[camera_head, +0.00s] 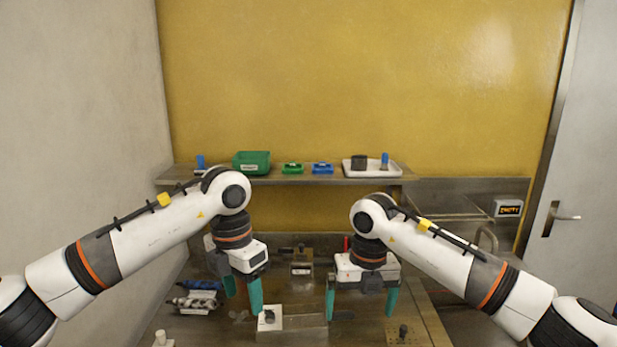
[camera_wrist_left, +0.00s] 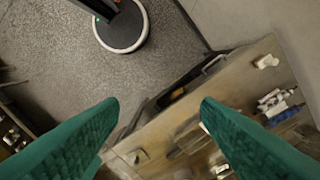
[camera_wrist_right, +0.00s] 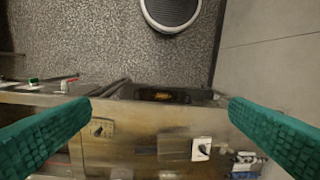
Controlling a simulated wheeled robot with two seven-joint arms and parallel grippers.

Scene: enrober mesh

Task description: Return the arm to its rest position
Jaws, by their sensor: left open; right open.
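My left gripper (camera_head: 243,290) has green fingers and hangs above the left part of the worktop. Its fingers stand apart with nothing between them, also in the left wrist view (camera_wrist_left: 160,115). My right gripper (camera_head: 360,297) hangs above the right part of the worktop. Its green fingers are spread wide and empty, also in the right wrist view (camera_wrist_right: 160,112). Both arms reach inward from the sides with bent elbows. A white plate with a dark part (camera_head: 270,318) lies on the worktop between the grippers.
A shelf (camera_head: 220,181) at the back holds a green bin (camera_head: 251,162), small green (camera_head: 292,168) and blue (camera_head: 322,168) trays, and a white tray (camera_head: 360,172). Blue and metal parts (camera_head: 197,298) lie at left. A wooden board with a knob (camera_head: 418,330) is at right.

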